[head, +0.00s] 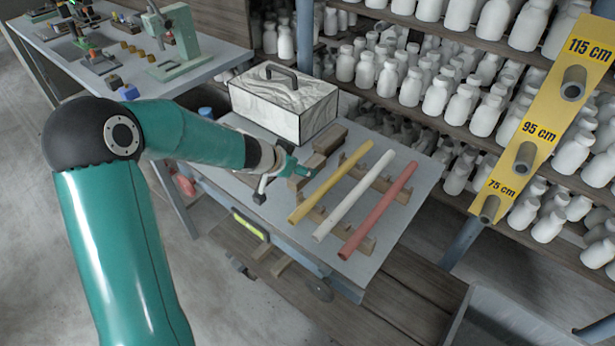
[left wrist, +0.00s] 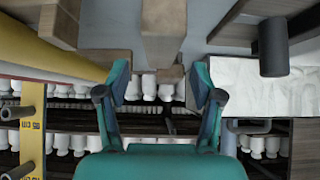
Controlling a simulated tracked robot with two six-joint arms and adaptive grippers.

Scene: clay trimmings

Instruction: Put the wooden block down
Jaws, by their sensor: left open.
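My left gripper (head: 290,168) reaches over the near left part of the grey table (head: 395,245), beside several wooden blocks. In the left wrist view its two fingers (left wrist: 160,82) are spread apart, with nothing gripped. A wooden block (left wrist: 163,32) appears between and beyond the fingertips, with gaps at both sides. In the head view a wooden block (head: 298,182) lies close to the fingertips, partly hidden by them. Other wooden blocks (head: 330,138) lie behind it towards the case. I cannot tell for certain which is the task's block. My right gripper is not in view.
Yellow (head: 332,180), white (head: 354,194) and red (head: 378,210) tubes rest on wooden supports to the right. A white marbled case (head: 270,105) stands behind the gripper. Shelves of white bottles and a yellow height-marked board (head: 545,95) are beyond the table.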

